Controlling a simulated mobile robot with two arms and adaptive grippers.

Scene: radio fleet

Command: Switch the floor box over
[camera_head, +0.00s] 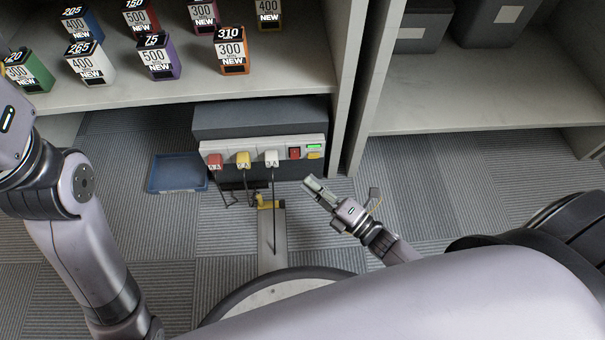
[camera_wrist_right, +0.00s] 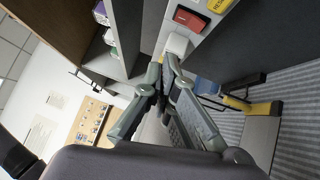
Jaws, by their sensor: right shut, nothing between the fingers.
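The floor box (camera_head: 262,150) has a pale strip with a red plug (camera_head: 215,161), a yellow plug (camera_head: 243,159) and a white plug (camera_head: 271,158) marked 3 A. To their right are a red switch (camera_head: 294,153), a lit green indicator (camera_head: 313,147) and a small yellow piece (camera_head: 314,156). My right gripper (camera_head: 310,183) is shut and empty, in front of and below the strip's right part, apart from it. In the right wrist view its fingers (camera_wrist_right: 160,70) meet near a red block (camera_wrist_right: 188,18); I cannot tell if that is plug or switch. My left gripper is out of frame.
A blue tray (camera_head: 178,172) lies on the carpet left of the box. Shelves with numbered boxes (camera_head: 231,50) overhang the floor box. Carpet right of my gripper is clear.

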